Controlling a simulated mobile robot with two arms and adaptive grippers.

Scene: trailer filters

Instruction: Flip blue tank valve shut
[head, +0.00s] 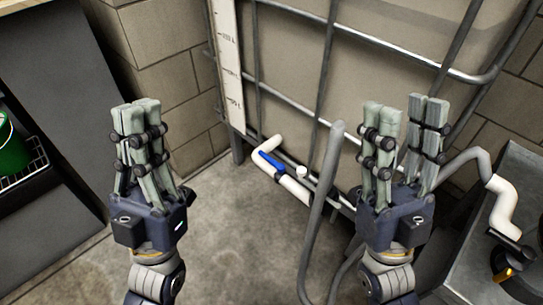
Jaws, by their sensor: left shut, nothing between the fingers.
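The blue valve handle (271,161) sits on a white pipe (292,187) low on the front of the big pale tank (395,60), which stands in a metal cage. The handle lies slanted, roughly along the pipe. My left gripper (137,112) is shut and empty, left of the valve and apart from it. My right gripper (405,108) is open and empty, right of the valve in front of the tank cage. Neither gripper touches the handle. The view of the handle is clear.
A grey hose (322,205) rises between my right gripper and the valve. A metal surface (520,205) with a white pipe elbow (502,205) stands at right. A green bucket (10,148) is at far left.

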